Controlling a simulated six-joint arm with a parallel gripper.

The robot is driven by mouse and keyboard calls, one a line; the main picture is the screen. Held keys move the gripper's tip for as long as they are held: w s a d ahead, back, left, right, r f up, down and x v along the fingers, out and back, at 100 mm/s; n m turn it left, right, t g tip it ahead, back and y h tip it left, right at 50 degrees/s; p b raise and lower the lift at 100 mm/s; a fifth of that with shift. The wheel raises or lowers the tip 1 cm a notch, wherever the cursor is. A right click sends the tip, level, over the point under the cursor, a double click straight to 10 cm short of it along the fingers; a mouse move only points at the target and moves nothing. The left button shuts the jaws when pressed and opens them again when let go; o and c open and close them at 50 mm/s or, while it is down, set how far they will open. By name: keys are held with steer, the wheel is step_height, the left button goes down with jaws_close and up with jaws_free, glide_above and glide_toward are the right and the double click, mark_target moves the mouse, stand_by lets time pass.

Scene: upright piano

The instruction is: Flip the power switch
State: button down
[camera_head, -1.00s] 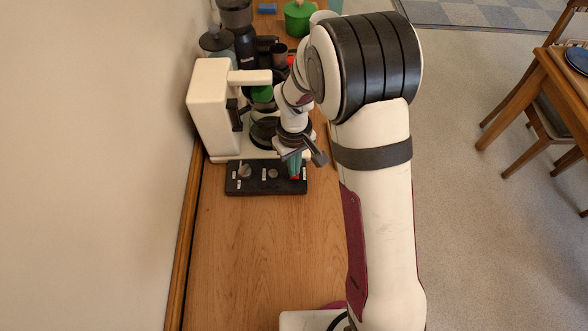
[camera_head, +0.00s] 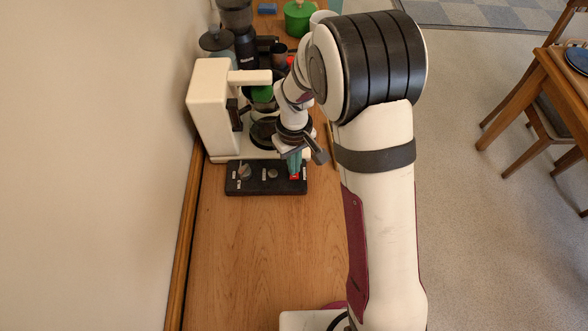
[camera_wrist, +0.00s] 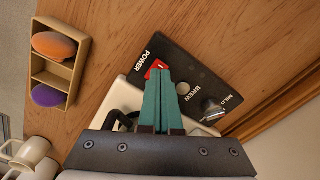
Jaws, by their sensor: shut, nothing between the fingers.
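The power switch is a small red rocker (camera_wrist: 155,67) beside the label POWER on a black control panel (camera_wrist: 182,65). In the head view the red switch (camera_head: 294,177) is at the right end of the panel (camera_head: 262,189). My gripper (camera_wrist: 160,74) is shut and empty, its teal fingers together. The fingertips (camera_head: 294,174) are right at the switch and cover part of it. I cannot tell whether they touch it, nor which way the rocker is tipped.
The panel also has a round BREW button (camera_wrist: 183,88) and a knob (camera_wrist: 212,106). A cream coffee machine (camera_head: 212,110) stands behind it. A wooden tray (camera_wrist: 78,62) holds an orange and a purple item. The table in front of the panel is clear.

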step_height(320, 180, up, 5)
steer(key=shift+r, duration=0.15)
stand_by(0.5)
steer(key=s+d+r+m, duration=0.1)
steer(key=s+r+m, duration=0.2)
steer(key=s, duration=0.5)
steer(key=s+d+r+m+y, duration=0.1)
steer(key=s+r+m, duration=0.3)
steer(key=s, duration=0.4)
steer(key=s+d+r+m, duration=0.3)
steer(key=s+r+m, duration=0.1)
steer(key=s, duration=0.4)
steer(key=shift+s+d+m+y, duration=0.25)
steer(key=shift+m+y, duration=0.05)
steer(key=shift+y, duration=0.1)
